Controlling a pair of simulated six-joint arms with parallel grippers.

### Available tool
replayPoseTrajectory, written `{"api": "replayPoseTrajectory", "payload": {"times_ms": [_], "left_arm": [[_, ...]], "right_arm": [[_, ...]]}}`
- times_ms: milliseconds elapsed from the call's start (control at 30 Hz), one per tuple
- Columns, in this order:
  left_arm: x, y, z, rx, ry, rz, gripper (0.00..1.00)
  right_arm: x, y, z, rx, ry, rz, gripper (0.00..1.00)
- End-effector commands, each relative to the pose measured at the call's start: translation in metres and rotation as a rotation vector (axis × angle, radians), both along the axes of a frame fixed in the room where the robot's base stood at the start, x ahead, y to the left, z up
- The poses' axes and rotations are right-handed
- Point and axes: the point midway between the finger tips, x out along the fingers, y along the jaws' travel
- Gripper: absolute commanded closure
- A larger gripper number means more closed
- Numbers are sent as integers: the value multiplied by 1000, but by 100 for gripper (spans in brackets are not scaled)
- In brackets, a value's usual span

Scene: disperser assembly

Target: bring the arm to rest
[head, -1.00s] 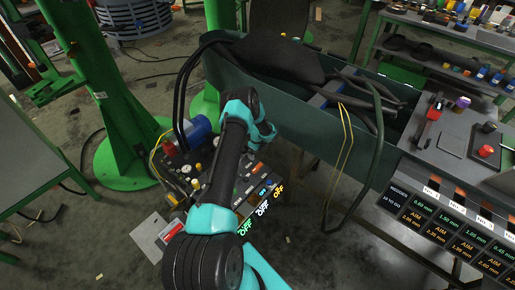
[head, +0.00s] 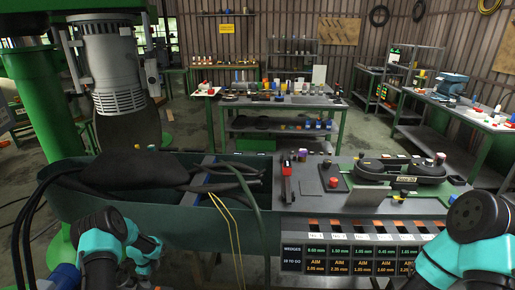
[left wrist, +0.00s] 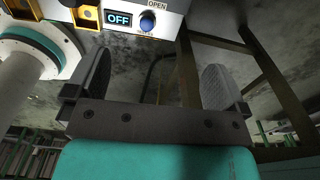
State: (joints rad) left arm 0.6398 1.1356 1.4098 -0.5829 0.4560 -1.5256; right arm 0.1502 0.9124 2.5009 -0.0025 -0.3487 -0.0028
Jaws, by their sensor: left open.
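My left arm (head: 115,245) is at the lower left of the head view, beside the front of the green trough; its fingers cannot be made out there. In the left wrist view my left gripper (left wrist: 155,88) is open, with its two dark pads wide apart and nothing between them. My right arm (head: 465,240) shows at the lower right of the head view. Its gripper is outside the picture.
The green trough (head: 160,228) holds dark hoses. The grey bench top (head: 330,208) carries a black device (head: 400,172) and a red-capped part (head: 333,182). In the left wrist view, a control panel (left wrist: 165,8) with an OFF display is just beyond the fingers.

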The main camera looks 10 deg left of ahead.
Motion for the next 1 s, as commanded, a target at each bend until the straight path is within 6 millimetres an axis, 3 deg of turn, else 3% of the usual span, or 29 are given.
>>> {"api": "replayPoseTrajectory", "payload": {"times_ms": [267, 400, 600, 800, 1000], "left_arm": [[-8, -139, 11, -167, -17, 339, 0], [-30, -211, 25, -248, 12, 563, 0], [-80, -297, 52, -323, 88, 894, 0], [-145, -360, 87, -342, 175, 1228, 0], [-196, -387, 115, -323, 227, 1470, 0]], "right_arm": [[0, 0, 0, 0, 0, 0, 57], [0, 0, 0, 0, 0, 0, 57], [0, 0, 0, 0, 0, 0, 57], [0, 0, 0, 0, 0, 0, 57], [0, 0, 0, 0, 0, 0, 57]]}}
